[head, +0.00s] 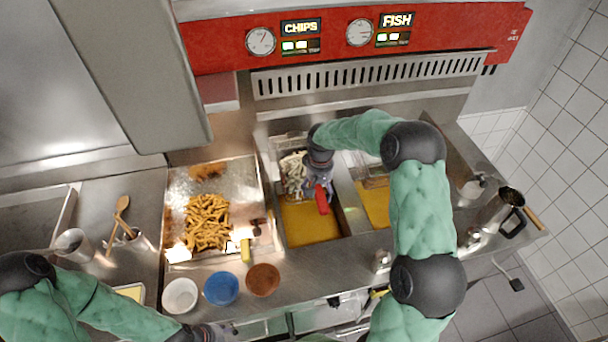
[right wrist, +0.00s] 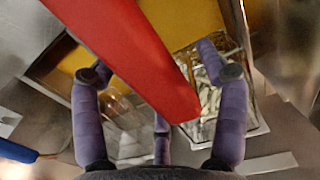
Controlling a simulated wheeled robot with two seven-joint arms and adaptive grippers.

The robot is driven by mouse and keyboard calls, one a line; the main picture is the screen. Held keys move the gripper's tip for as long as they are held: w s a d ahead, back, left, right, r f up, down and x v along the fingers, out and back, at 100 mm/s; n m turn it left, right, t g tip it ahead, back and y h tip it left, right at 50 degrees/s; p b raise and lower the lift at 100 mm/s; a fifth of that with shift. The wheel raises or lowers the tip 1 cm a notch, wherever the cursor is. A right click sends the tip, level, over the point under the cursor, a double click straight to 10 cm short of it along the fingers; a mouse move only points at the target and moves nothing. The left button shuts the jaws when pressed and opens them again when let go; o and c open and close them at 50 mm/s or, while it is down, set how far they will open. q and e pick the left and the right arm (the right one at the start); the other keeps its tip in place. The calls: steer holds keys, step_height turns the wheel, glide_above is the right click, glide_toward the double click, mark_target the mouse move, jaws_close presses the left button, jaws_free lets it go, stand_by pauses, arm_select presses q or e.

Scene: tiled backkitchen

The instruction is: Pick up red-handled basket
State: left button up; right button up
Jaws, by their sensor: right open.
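The red handle (head: 322,200) belongs to a wire basket (head: 293,172) with pale chips in it, at the back of the left fryer well. My right gripper (head: 318,182) is over the basket, close to the handle. In the right wrist view the red handle (right wrist: 130,50) runs between the spread purple fingers of my open right gripper (right wrist: 160,95); whether any finger touches it I cannot tell. Part of the wire basket (right wrist: 208,80) shows behind it. My left gripper (head: 208,332) is at the bottom edge of the head view, partly cut off, far from the basket.
Yellow oil (head: 308,222) fills the left well; a second well (head: 374,204) is behind my right forearm. A tray (head: 176,200) of fried chips is to the left. White (head: 180,296), blue (head: 221,289) and brown (head: 263,280) bowls line the front edge.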

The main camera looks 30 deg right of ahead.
jaws_close()
steer(key=shift+r, duration=0.1)
steer(key=shift+r, duration=0.1)
